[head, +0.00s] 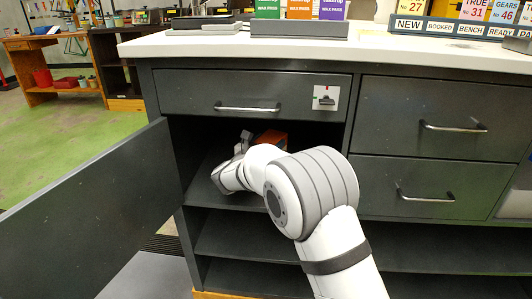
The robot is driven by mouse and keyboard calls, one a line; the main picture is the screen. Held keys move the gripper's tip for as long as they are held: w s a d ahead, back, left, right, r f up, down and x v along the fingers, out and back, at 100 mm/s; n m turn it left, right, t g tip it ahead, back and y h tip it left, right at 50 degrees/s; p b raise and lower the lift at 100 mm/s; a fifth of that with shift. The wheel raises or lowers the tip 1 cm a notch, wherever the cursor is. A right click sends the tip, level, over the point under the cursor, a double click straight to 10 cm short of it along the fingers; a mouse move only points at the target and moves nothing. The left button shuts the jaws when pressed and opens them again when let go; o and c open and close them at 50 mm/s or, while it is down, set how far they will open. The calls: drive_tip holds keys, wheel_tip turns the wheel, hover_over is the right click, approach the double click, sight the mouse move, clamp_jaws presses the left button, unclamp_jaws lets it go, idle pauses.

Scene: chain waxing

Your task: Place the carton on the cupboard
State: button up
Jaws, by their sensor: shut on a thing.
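The cupboard (222,201) is a dark grey compartment below a drawer in the counter, with its door (95,205) swung open to the left. My arm reaches into it from the front. My gripper (242,142) is inside the compartment, above its shelf, and only partly visible. An orange-red box (272,137), which looks like the carton, shows just behind and to the right of my gripper. My wrist hides its lower part, so I cannot see whether it touches the shelf. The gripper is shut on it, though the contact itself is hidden.
A closed drawer (250,97) is directly above the opening, and two more drawers are at the right. Open shelves (235,240) lie below. The white countertop (400,57) holds colored packs in a tray (258,27) and labelled signs.

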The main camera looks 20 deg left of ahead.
drive_tip(key=shift+a+f, duration=0.1)
drive_tip(key=shift+f, duration=1.15)
drive_tip(key=shift+f+b, duration=0.2)
drive_tip(key=shift+b, duration=0.15)
drive_tip(key=o, duration=1.6)
